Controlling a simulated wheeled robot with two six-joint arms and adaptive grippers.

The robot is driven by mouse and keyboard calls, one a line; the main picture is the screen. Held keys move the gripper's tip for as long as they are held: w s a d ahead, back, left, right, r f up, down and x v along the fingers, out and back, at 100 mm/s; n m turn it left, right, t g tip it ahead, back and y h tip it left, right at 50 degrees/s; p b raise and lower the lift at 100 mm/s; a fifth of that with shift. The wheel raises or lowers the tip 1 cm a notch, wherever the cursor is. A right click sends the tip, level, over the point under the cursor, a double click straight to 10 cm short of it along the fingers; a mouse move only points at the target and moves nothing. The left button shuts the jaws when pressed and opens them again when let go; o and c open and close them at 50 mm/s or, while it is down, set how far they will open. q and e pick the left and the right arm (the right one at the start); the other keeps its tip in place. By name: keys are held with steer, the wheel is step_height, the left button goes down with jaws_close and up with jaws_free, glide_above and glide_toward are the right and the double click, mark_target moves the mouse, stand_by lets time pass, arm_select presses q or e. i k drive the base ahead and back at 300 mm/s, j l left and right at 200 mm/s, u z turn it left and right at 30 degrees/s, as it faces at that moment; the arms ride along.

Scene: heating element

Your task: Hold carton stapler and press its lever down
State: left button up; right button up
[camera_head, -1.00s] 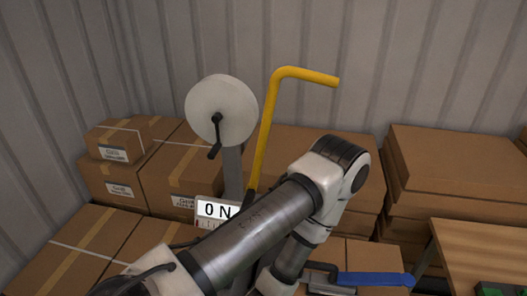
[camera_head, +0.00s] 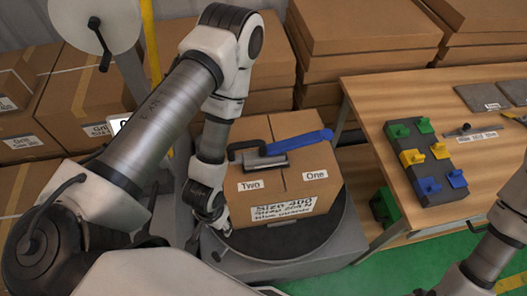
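The carton stapler lies on top of a closed cardboard carton (camera_head: 300,190). It has a dark looped handle and grey body (camera_head: 265,163), and a long blue lever (camera_head: 302,142) pointing right. My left arm comes in from the left and bends down at the carton's left side. My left gripper (camera_head: 214,218) is low beside that side, below and left of the stapler. Its fingers are small and partly hidden, so I cannot tell whether they are open. Part of my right arm shows at the lower right edge.
The carton stands on a round dark turntable (camera_head: 325,238). A wooden table (camera_head: 378,100) at the right holds a dark block with coloured pieces (camera_head: 425,162) and tools. Stacked cartons fill the back. A yellow bar (camera_head: 150,45) and white roll (camera_head: 95,22) stand at the upper left.

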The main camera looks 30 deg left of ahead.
mark_target(299, 144)
steer(key=l+u, duration=0.25)
steer(key=u, duration=0.15)
steer(key=l+u, duration=0.3)
steer(key=u, duration=0.15)
steer(key=l+u, duration=0.25)
steer(key=u, duration=0.15)
